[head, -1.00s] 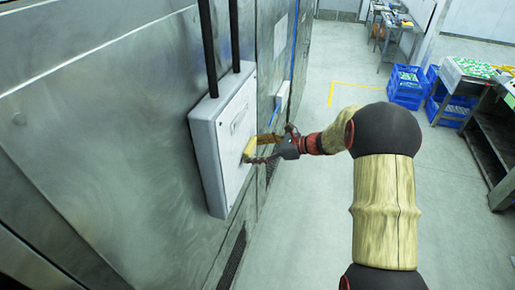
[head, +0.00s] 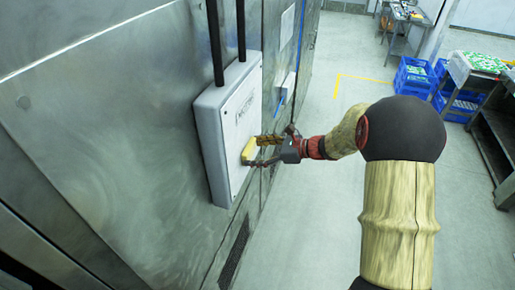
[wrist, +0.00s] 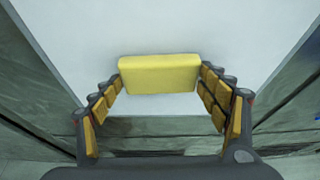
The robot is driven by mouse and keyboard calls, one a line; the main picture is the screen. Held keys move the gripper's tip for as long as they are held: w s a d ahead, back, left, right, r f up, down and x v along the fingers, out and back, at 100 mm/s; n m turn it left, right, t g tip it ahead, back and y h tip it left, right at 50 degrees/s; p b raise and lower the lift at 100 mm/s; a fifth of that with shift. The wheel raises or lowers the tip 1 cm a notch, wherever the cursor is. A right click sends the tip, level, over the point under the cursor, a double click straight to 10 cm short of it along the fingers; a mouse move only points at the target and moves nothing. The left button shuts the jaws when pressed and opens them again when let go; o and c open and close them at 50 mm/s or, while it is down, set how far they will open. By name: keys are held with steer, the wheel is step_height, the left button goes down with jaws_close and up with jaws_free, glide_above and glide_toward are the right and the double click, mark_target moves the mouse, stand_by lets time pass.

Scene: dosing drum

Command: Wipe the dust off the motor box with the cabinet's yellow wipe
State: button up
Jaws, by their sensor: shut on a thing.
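The motor box (head: 228,125) is a pale grey box on the steel wall, with dark lettering on its front face. The yellow wipe (head: 249,150) is a small block between the fingertips of my gripper (head: 262,150). My gripper is shut on it at the box's front, near its right edge. In the wrist view the yellow wipe (wrist: 158,74) spans both fingertips of my gripper (wrist: 160,82), with the pale box face (wrist: 160,30) behind it. It looks at or very near the face; I cannot tell if it touches. No clear dust shows on the visible face.
Two dark conduits (head: 241,30) run up from the box. A smaller grey box (head: 288,86) and a blue line are farther along the steel wall (head: 120,120). Blue crates (head: 413,78) and metal tables (head: 490,75) stand at the right. The floor (head: 320,170) beside the wall is clear.

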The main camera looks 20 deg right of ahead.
steer(key=shift+s+a, duration=0.65)
steer(key=shift+s, duration=0.15)
steer(key=shift+s+a, duration=0.6)
steer(key=shift+s, duration=0.2)
steer(key=shift+s+d, duration=0.9)
steer(key=shift+d, duration=0.3)
steer(key=shift+s+d, duration=0.85)
steer(key=shift+d, duration=0.35)
steer(key=shift+d, duration=0.1)
steer(key=shift+s+d+p, duration=0.45)
steer(key=shift+s+d, duration=0.45)
steer(key=shift+d, duration=0.2)
steer(key=shift+f, duration=0.1)
